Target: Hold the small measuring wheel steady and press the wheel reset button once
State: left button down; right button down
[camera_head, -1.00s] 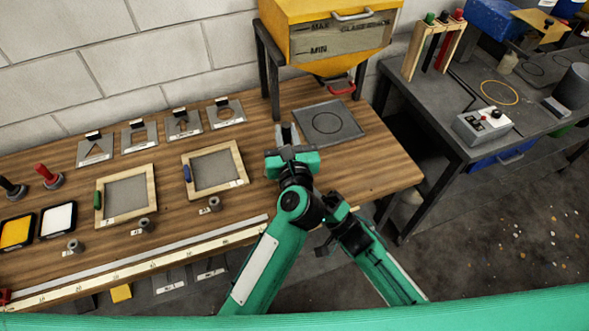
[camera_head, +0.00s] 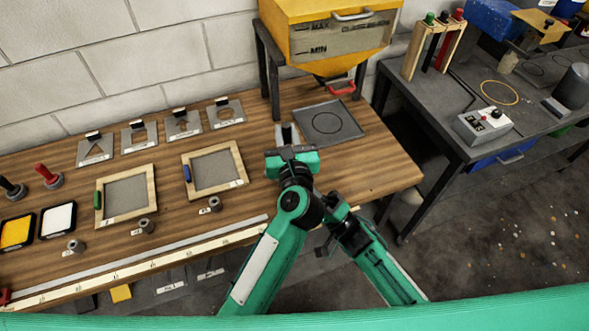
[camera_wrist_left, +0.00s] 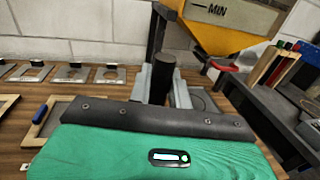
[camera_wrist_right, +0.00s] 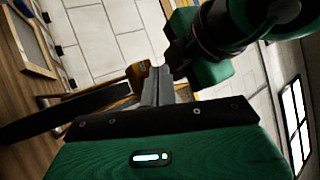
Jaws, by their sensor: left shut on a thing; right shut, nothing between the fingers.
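My left gripper (camera_head: 287,133) is over the bench, left of the dark square plate with a ring mark (camera_head: 328,123). In the left wrist view its fingers (camera_wrist_left: 161,85) are shut on a dark upright cylinder (camera_wrist_left: 162,72). I cannot tell whether this cylinder belongs to the measuring wheel; no wheel shape shows clearly. My right gripper is beside the left arm near the bench's front edge; in the right wrist view its fingers (camera_wrist_right: 158,86) are shut and empty. A grey box with a display and knobs (camera_head: 483,126) stands on the side table; I cannot identify the reset button.
The wooden bench (camera_head: 340,170) holds two framed screens (camera_head: 126,195), several stencil plates (camera_head: 184,124) and small grey cylinders (camera_head: 215,204). A yellow hopper (camera_head: 330,50) stands at the back. Bare wood lies right of the left gripper. A gap separates the bench from the side table (camera_head: 440,110).

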jog(key=shift+w, duration=0.1)
dwell(0.6)
jog(key=shift+w+a, duration=0.1)
jog(key=shift+w, duration=0.2)
jog(key=shift+w+a, duration=0.15)
jog(key=shift+w, duration=0.3)
dwell(0.7)
jog(key=shift+s+d, duration=0.25)
jog(key=shift+s, duration=0.6)
jog(key=s, duration=0.1)
jog(key=s+d, duration=0.1)
jog(key=s, duration=0.2)
jog(key=shift+s+d, duration=0.3)
jog(key=shift+s, duration=0.1)
dwell(0.4)
